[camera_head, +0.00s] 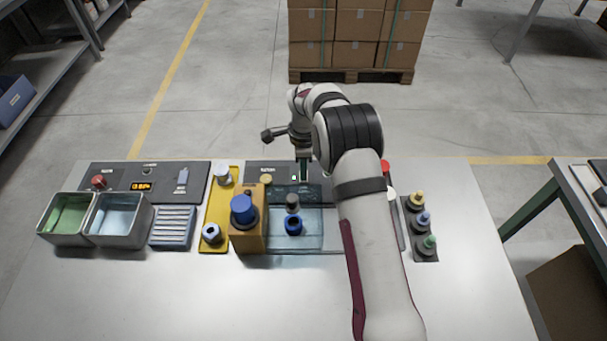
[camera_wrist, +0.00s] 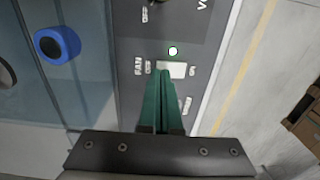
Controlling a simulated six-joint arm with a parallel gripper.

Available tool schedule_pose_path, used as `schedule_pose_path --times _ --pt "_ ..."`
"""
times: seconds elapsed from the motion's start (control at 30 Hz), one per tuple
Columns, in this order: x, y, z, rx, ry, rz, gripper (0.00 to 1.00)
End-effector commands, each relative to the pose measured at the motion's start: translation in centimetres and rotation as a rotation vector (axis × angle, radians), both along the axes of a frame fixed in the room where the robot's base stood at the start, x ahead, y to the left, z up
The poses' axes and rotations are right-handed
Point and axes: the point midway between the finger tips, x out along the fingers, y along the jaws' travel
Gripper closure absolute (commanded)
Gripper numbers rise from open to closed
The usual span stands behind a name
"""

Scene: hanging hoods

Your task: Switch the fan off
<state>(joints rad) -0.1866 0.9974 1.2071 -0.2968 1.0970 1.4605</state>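The fan switch (camera_wrist: 177,70) is a pale rocker on a grey panel, with the label FAN beside it in the wrist view. A small light (camera_wrist: 172,50) beside it shows white. My gripper (camera_wrist: 160,74) has its two green fingers together, with nothing seen between them. The fingertips overlap the near edge of the switch in the wrist view; I cannot tell whether they touch it. In the head view my gripper (camera_head: 303,178) points down at the grey panel (camera_head: 262,169) at the back of the table, and the arm hides the panel's right part.
A translucent bluish hood (camera_head: 315,238) with a blue ring (camera_head: 293,226) stands in front of the panel. A tan block with a blue knob (camera_head: 243,208) is left of it. Metal bins (camera_head: 118,222) stand at the left, small bottles (camera_head: 424,220) at the right. The front table is clear.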

Motion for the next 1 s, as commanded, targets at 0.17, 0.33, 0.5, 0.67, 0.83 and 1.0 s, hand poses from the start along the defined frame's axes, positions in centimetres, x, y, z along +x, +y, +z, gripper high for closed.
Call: schedule_pose_path --times 0.17,0.33,0.5,0.67,0.83,1.0 --pt "0.0 0.0 -0.3 0.000 0.000 0.000 1.00" --pt "0.0 0.0 -0.5 0.000 0.001 0.000 1.00" --pt "0.0 0.0 -0.8 0.000 0.001 0.000 1.00" --pt "0.0 0.0 -1.0 0.000 0.000 0.000 1.00" --pt "0.0 0.0 -1.1 0.000 0.000 0.000 1.00" --pt "0.1 0.0 0.5 0.001 -0.002 -0.001 1.00"
